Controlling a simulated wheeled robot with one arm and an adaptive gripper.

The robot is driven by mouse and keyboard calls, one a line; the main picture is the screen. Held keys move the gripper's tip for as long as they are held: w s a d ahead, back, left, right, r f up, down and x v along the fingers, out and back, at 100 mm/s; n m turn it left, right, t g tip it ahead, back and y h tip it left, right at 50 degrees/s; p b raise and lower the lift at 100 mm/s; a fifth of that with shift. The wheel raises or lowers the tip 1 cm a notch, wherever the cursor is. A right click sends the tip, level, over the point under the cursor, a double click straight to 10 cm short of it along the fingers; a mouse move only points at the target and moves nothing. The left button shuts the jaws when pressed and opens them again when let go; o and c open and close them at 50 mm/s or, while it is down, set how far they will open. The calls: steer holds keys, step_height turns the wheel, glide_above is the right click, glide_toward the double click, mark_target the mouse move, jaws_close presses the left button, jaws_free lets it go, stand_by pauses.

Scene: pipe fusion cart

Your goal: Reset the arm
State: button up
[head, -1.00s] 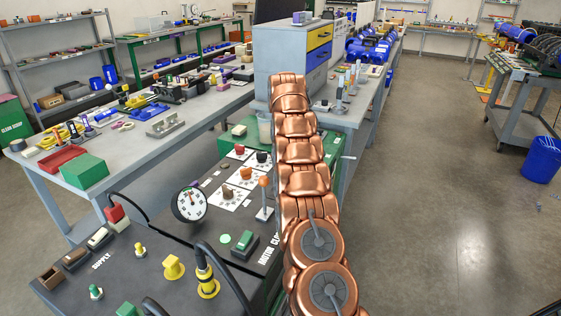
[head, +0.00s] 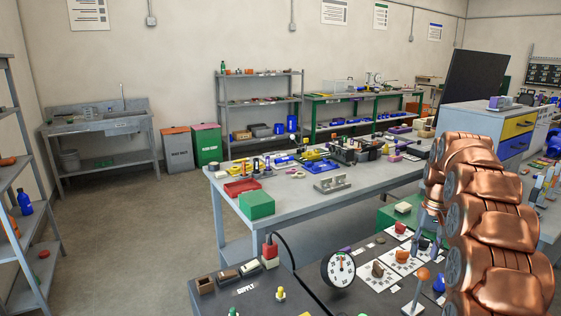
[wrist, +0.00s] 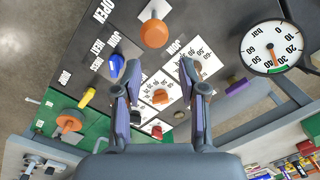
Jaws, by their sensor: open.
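My copper-coloured arm (head: 495,215) is bent up at the right of the head view. My gripper (wrist: 153,72) is open and empty in the wrist view, its two dark purple-grey fingers apart above the control panel. Between and beyond the fingers are white dial plates with knobs. An orange-topped lever (wrist: 153,33) stands ahead of the fingertips, and a blue knob (wrist: 116,66) shows beside the left finger. The black panel of the cart (head: 262,300) shows at the bottom of the head view. In that view the arm hides part of the panel.
A round pressure gauge (head: 340,268) stands up from the panel; it also shows in the wrist view (wrist: 272,47). A grey workbench (head: 290,200) with a green box (head: 257,204) stands behind the cart. Shelves (head: 20,190) stand at far left. Open floor (head: 130,230) lies between.

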steer(key=s+a+r+n+p, duration=0.1)
steer(key=s+a+r, duration=0.1)
steer(key=s+a, duration=0.6)
steer(key=s+a+r+n, duration=0.1)
steer(key=s+a+r, duration=0.2)
steer(key=s+a, duration=0.5)
steer(key=s+a+f, duration=0.2)
steer(key=s+f, duration=0.1)
steer(key=s, duration=1)
steer(key=s+a+f+g+p, duration=0.1)
steer(key=s+a+f, duration=0.1)
steer(key=s, duration=1.1)
steer(key=shift+s+f+n, duration=0.25)
steer(key=shift+f+n, duration=0.15)
steer(key=shift+f, duration=0.05)
